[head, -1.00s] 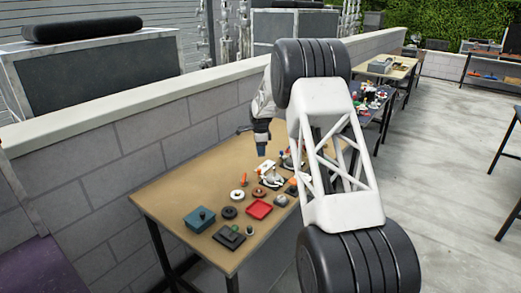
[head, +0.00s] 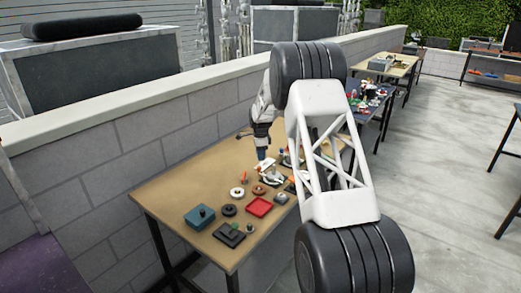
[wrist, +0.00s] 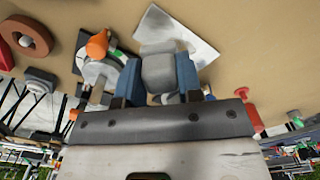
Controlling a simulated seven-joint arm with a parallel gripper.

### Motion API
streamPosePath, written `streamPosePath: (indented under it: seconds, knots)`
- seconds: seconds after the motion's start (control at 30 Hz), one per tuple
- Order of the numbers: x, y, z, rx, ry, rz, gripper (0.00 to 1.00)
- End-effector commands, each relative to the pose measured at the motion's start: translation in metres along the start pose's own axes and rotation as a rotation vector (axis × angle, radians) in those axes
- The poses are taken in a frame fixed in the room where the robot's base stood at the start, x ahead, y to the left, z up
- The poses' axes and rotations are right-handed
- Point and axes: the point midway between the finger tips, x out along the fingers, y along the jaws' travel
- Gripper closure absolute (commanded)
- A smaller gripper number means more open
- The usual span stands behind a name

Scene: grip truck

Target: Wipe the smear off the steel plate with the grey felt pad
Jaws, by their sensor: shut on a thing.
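My gripper (wrist: 158,64) has blue fingers shut on a grey block, the felt pad (wrist: 158,75), in the wrist view. The pale steel plate (wrist: 195,28) lies on the tan table just beyond the pad, partly covered by it in this view. I cannot tell whether the pad touches the plate. No smear can be made out; part of the plate is hidden. In the head view my gripper (head: 262,153) is low over the far side of the table, close to the small, pale plate (head: 264,165).
An orange-handled item (wrist: 97,45) stands close to the left finger. A brown ring (wrist: 27,38) lies farther left, and a red peg (wrist: 250,112) is at right. In the head view a teal box (head: 199,217) and red tray (head: 260,207) stand nearer.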

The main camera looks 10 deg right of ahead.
Motion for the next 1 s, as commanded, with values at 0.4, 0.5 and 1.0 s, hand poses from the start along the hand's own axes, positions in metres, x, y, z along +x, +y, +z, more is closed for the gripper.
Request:
streamPosePath:
  seconds: [0.4,0.5,1.0]
  knots:
    - [0.042,0.000,0.000,0.000,0.000,0.002,0.85]
    - [0.043,-0.006,-0.006,0.001,0.000,-0.002,0.89]
    - [0.047,-0.036,-0.036,0.001,0.000,0.000,0.89]
